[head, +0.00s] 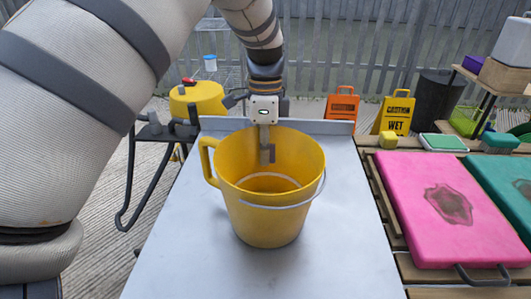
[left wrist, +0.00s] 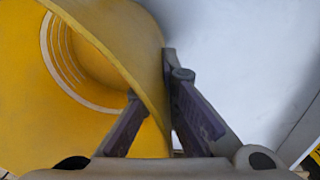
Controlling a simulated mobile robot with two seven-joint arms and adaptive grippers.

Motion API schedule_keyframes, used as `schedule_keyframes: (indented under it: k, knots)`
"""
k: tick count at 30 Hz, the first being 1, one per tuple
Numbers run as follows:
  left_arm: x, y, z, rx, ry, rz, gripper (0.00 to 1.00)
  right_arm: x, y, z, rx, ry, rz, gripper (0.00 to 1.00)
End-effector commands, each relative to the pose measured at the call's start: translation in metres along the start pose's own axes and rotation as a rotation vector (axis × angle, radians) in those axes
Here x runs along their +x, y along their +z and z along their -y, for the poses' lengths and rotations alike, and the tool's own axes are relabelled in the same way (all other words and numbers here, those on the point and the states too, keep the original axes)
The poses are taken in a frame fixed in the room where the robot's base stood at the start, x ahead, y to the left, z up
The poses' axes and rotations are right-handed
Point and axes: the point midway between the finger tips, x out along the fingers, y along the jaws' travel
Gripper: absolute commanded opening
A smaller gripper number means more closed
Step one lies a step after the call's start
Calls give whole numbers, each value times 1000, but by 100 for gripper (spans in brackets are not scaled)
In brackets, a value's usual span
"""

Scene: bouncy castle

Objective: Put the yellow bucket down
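The yellow bucket (head: 262,218) is over the middle of the grey table (head: 180,255), close to upright, with its mouth up. I cannot tell whether its base touches the tabletop or hangs just above it. It has a side handle at the left and a pale wire bail resting low around its front. My left gripper (head: 267,152) is at the bucket's far rim, pointing down. In the left wrist view, the bucket's wall (left wrist: 100,45) runs between the two fingers (left wrist: 155,85), one inside and one outside, closed on it. My right gripper is not in view.
A raised lip (head: 340,127) edges the table's far end. At right, a pink pad (head: 420,190) and a green pad (head: 505,180) lie on wooden slats. A yellow drum (head: 198,98) and caution signs (head: 395,115) stand behind. The tabletop around the bucket is clear.

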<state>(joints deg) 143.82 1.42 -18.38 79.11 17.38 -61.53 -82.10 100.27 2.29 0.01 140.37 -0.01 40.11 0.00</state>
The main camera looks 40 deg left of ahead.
Motion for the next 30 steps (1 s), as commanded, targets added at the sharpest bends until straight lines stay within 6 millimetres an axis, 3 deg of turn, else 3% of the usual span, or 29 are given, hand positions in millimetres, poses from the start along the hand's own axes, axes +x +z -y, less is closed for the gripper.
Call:
schedule_keyframes:
  k: [7, 10, 20, 23, 30]
  knots:
    - [2, 0, 0, 0, -2, -1, 0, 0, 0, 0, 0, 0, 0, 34]
    - [2, 0, 0, 0, -2, 0, 24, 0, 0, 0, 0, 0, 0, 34]
    - [-2, -1, 1, 1, -3, -1, 25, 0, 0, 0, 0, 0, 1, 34]
    - [-19, -1, 2, 2, -7, -3, 25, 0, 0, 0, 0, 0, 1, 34]
    - [-83, -1, 2, 1, -4, -2, 25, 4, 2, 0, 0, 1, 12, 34]
